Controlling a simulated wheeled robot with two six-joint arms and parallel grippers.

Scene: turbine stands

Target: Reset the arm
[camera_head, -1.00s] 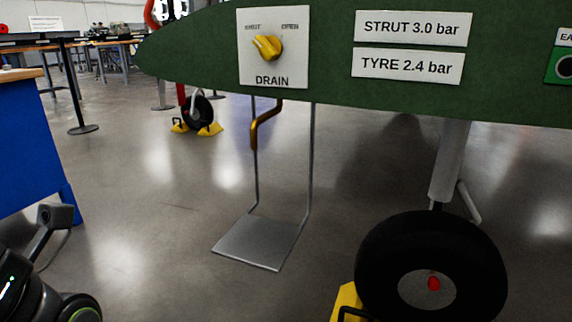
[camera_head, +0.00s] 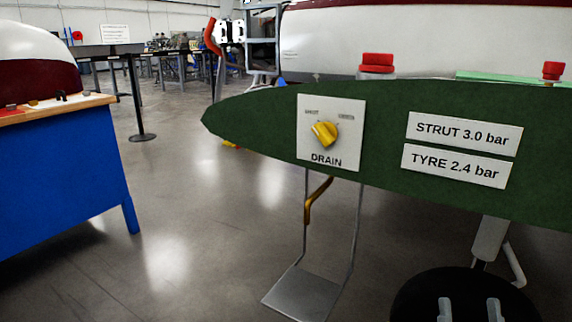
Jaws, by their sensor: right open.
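My right gripper (camera_head: 470,311) shows at the bottom right edge. Its two pale fingertips stand apart with a clear gap, and nothing shows between them. They appear in front of the black tyre (camera_head: 418,295); I cannot tell how far away it is. My left gripper is out of view. The green panel (camera_head: 250,118) carries a white drain plate with a yellow knob (camera_head: 325,134), which is tilted. To its right are the labels "STRUT 3.0 bar" (camera_head: 462,133) and "TYRE 2.4 bar" (camera_head: 455,166).
Below the panel a grey metal plate (camera_head: 301,294) hangs on two thin rods beside a bent brass pipe (camera_head: 317,201). A blue bench (camera_head: 65,175) stands at the left. Red caps (camera_head: 377,62) show above the panel. The floor between bench and panel is clear.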

